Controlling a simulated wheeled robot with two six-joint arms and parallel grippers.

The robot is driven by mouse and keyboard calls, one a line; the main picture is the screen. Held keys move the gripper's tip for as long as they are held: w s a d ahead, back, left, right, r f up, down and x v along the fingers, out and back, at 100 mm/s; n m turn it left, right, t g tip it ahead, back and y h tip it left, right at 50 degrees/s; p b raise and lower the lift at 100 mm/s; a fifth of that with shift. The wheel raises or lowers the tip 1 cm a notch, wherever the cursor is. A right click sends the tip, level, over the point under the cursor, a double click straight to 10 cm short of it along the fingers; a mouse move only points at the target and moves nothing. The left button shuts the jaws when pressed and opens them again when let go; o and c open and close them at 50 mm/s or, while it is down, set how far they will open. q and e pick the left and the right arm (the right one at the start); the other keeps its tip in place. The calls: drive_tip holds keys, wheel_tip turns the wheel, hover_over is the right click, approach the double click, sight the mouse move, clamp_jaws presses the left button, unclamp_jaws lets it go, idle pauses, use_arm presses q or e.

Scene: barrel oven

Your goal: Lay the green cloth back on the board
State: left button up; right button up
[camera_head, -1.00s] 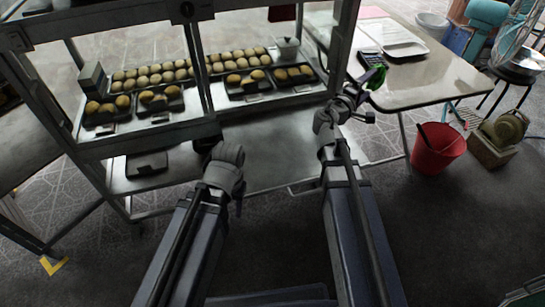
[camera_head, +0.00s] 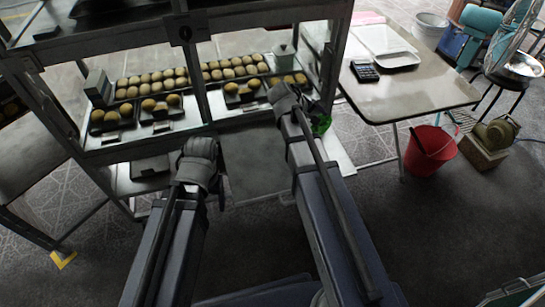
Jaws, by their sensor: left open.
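My left gripper (camera_head: 199,150) is open in front of the rack's lower part, apart from the green patch. Its fingers are mostly hidden by its wrist. I cannot make out for certain which surface is the board.
A metal rack (camera_head: 265,117) holds trays of round buns (camera_head: 152,104) and a lidded pot (camera_head: 284,57). The table (camera_head: 420,93) at right carries a white tray (camera_head: 385,46) and a black calculator (camera_head: 365,71). A red bucket (camera_head: 430,152) stands on the floor beside it.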

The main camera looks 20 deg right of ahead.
use_arm(q)
wheel_tip(320, 180, up, 7)
drive_tip(key=p, duration=0.6)
use_arm(e)
drive_tip(key=s+a+r+g+y, duration=0.15)
drive_tip(key=a+y, duration=0.25)
drive_tip(key=a, duration=0.4)
drive_tip(key=s+a+r+g+y, duration=0.1)
drive_tip(key=s+a+y, duration=0.2)
drive_tip(key=a, duration=0.5)
use_arm(q)
wheel_tip(320, 180, down, 6)
drive_tip(key=b, duration=0.6)
use_arm(e)
wheel_tip(320, 180, down, 7)
drive_tip(key=shift+d+r, duration=0.2)
drive_tip(key=shift+d, duration=0.05)
use_arm(q)
drive_tip(key=shift+f+b, duration=0.1)
drive_tip(key=shift+b, duration=0.25)
use_arm(e)
drive_tip(key=shift+f, duration=0.1)
